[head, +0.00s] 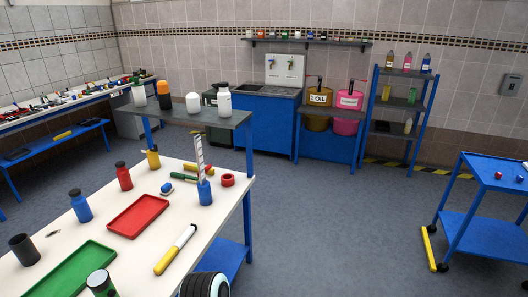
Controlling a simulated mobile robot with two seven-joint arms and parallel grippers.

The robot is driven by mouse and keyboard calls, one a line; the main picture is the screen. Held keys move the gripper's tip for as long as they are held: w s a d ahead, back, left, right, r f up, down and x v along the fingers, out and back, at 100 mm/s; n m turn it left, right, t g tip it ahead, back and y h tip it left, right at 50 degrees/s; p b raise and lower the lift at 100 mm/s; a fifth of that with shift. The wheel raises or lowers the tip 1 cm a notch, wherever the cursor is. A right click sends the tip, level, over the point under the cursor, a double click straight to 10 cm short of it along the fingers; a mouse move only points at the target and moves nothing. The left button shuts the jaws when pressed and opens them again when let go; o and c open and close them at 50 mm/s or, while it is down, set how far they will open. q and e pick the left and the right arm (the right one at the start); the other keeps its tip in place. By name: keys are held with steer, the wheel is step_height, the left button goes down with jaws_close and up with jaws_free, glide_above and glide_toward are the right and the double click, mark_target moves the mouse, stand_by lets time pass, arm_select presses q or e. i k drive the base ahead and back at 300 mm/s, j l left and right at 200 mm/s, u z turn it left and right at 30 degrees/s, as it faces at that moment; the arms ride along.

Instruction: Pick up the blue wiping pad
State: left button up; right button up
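A small blue pad with a white part (167,188) lies on the white worktable (100,190) at the left; it looks like the wiping pad. It sits beyond the red tray (138,215) and left of the blue cup (205,192) that holds a white ruler-like strip. Nothing covers it. Neither of my grippers shows in the head view.
Around the pad stand a red bottle (124,176), a yellow bottle (153,158) and a blue bottle (81,206). A yellow-and-white marker-like object (175,249) and a green tray (70,270) lie nearer. A blue cart (495,172) stands right; the middle floor is open.

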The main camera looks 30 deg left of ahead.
mark_target(167, 189)
steer(key=i+l+u, duration=0.25)
steer(key=i, duration=0.25)
steer(key=i+l+u, duration=0.1)
steer(key=i+u, duration=0.2)
steer(key=i, duration=0.2)
steer(key=u, duration=1.75)
